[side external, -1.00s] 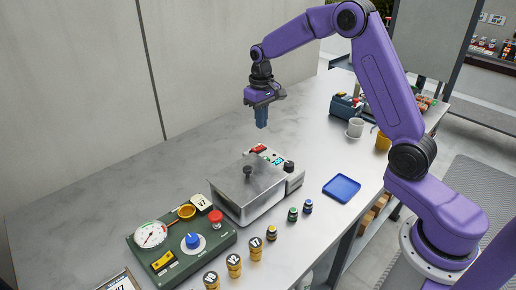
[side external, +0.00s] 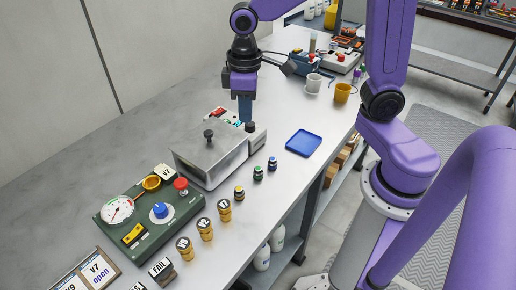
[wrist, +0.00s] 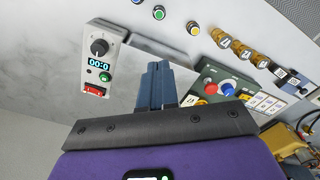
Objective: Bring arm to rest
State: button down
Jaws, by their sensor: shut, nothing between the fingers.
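My gripper (side external: 245,121) points straight down with its blue-grey fingers closed and nothing between them. In the side external view the fingertips overlap the rear end of the silver metal box (side external: 209,158), near its control panel; I cannot tell the height gap. In the wrist view the closed fingers (wrist: 158,72) show over the reflective box lid (wrist: 128,75). The control panel (wrist: 101,64) beside the lid shows a black knob, a lit display, a green button and a red switch.
A green gauge panel (side external: 139,228) stands left of the box. A blue tray (side external: 303,143) lies to the right. Cups (side external: 313,83) and devices stand at the back.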

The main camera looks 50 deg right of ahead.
jog(key=s+d+n, duration=0.2)
jog(key=s+n, duration=0.1)
jog(key=s, duration=0.6)
jog(key=s+d+n, duration=0.1)
jog(key=s+n, duration=0.1)
jog(key=s, duration=0.7)
jog(key=shift+s+d+f+n, duration=0.3)
jog(key=shift+d+f+n, duration=0.05)
jog(key=shift+f+n, duration=0.1)
